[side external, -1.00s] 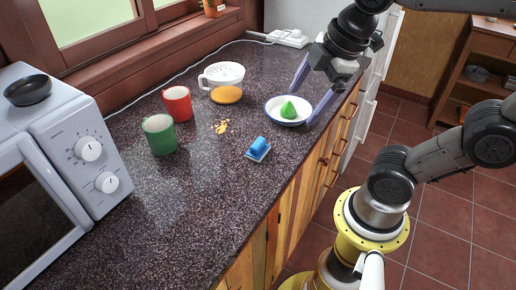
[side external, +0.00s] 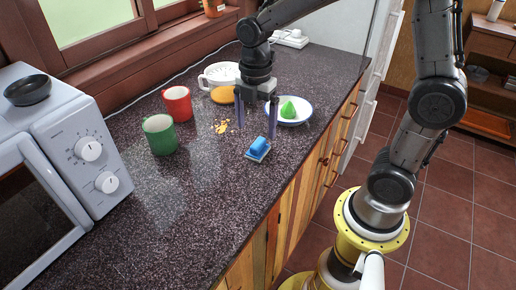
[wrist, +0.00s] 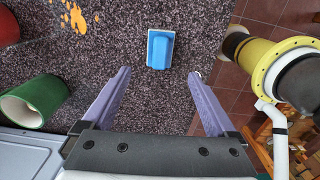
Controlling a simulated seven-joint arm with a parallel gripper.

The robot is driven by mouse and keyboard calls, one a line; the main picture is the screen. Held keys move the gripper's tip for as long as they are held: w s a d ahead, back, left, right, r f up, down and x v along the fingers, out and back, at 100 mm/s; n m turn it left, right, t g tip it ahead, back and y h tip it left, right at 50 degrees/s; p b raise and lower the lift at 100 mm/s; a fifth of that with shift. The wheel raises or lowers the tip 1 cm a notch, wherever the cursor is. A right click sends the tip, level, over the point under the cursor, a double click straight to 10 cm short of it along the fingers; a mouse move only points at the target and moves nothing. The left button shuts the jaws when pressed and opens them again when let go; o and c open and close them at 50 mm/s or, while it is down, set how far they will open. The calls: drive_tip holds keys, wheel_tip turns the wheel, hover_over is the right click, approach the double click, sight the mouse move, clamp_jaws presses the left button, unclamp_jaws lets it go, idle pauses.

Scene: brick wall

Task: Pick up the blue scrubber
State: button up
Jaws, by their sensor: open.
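The blue scrubber (side external: 258,146) lies on the dark speckled countertop near its front edge. It has a blue handle on a pale base, and it also shows in the wrist view (wrist: 160,49), ahead of the fingertips and between their lines. My gripper (side external: 256,128) is open and points down, with its fingers close to the scrubber in the side view. In the wrist view my gripper (wrist: 160,74) has both purple fingers spread wide with nothing between them. I cannot tell its exact height above the counter.
A white bowl (side external: 304,117) with a green object (side external: 288,110) stands just behind the gripper. Yellow crumbs (side external: 222,127), a green mug (side external: 159,134), a red mug (side external: 177,103) and a juicer (side external: 222,75) are to the left. A microwave (side external: 75,150) stands far left. The front counter is clear.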

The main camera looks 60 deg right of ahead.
sight(257, 143)
drive_tip(key=f, duration=0.8)
drive_tip(key=shift+d, duration=0.3)
drive_tip(key=c, duration=1.4)
drive_tip(key=shift+c, duration=0.2)
drive_tip(key=shift+r, duration=0.1)
drive_tip(key=shift+w+r, duration=0.1)
drive_tip(key=shift+r, duration=0.35)
wheel_tip(257, 143, up, 2)
drive_tip(key=shift+r, duration=0.2)
drive_tip(key=s+r, duration=0.9)
drive_tip(key=s, duration=0.5)
drive_tip(key=shift+a+r, duration=0.2)
drive_tip(key=shift+r, duration=0.1)
